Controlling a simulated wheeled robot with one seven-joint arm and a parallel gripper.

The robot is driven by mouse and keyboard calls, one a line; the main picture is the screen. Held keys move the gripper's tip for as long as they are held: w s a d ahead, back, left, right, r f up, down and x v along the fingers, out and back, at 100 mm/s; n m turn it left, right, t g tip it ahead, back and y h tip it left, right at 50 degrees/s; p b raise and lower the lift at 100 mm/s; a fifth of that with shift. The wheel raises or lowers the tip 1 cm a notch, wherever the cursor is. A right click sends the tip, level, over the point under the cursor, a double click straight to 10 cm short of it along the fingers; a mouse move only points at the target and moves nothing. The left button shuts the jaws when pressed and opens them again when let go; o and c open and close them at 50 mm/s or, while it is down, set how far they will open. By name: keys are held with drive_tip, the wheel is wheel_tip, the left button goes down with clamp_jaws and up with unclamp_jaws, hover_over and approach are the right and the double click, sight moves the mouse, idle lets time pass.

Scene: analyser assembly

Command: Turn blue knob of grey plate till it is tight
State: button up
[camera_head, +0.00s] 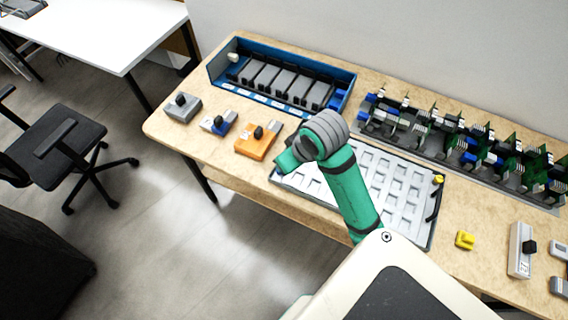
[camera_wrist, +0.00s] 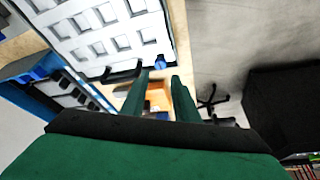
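The grey plate (camera_head: 412,170), a pale tray with a grid of square recesses, lies on the table, partly behind my arm. It also shows at the upper left in the wrist view (camera_wrist: 82,28). A small blue knob (camera_wrist: 161,62) sits at the plate's corner in the wrist view, just beyond my fingertips. My arm hides that corner in the head view. My gripper (camera_wrist: 160,76) has two green fingers spread apart, with nothing held between them. Whether the fingers touch the knob cannot be told. In the head view the gripper end (camera_head: 287,162) is over the plate's left edge.
An orange block (camera_head: 257,140) and grey blocks (camera_head: 183,107) stand left of the plate. Behind are a blue box (camera_head: 283,82) of grey modules and a rack of green boards (camera_head: 470,150). A yellow part (camera_head: 465,240) lies right of the plate.

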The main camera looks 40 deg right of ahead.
drive_tip(key=shift+v, duration=1.35)
drive_tip(key=shift+w, duration=0.1)
